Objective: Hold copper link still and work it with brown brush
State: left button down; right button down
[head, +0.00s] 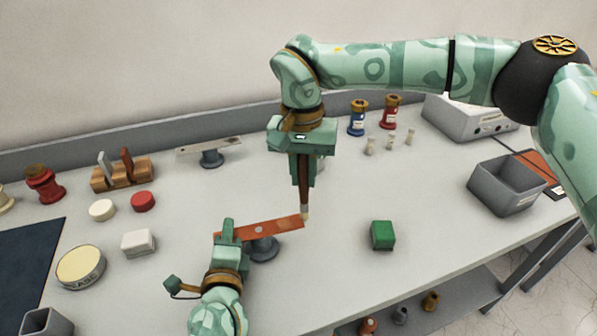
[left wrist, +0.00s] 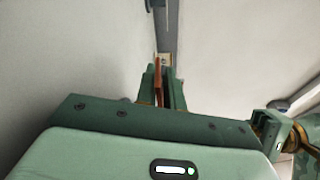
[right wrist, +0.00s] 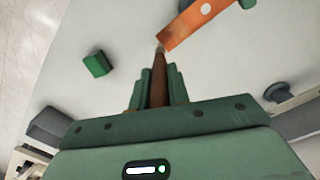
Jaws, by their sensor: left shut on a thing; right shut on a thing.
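The copper link (head: 272,229) is a flat orange bar with a pale round spot, lying across a dark grey round stand (head: 264,248). My left gripper (head: 229,232) is shut on its left end; the link's edge shows between the fingers in the left wrist view (left wrist: 160,84). My right gripper (head: 304,182) points down and is shut on the brown brush (head: 304,196). The brush's pale tip is at the link's right end. In the right wrist view the brush (right wrist: 158,80) meets the corner of the link (right wrist: 195,22); I cannot tell whether they touch.
A green block (head: 383,235) stands right of the link, and a grey open bin (head: 503,187) farther right. A grey bar on a stand (head: 209,151), a wooden rack (head: 122,174), red and white discs, a white block (head: 138,242) and a round tin (head: 81,267) lie to the left.

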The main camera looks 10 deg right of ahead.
jog(key=shift+w+r, duration=0.2)
jog(key=shift+r, duration=2.75)
jog(key=shift+w+a+r, duration=0.1)
jog(key=shift+r, duration=1.4)
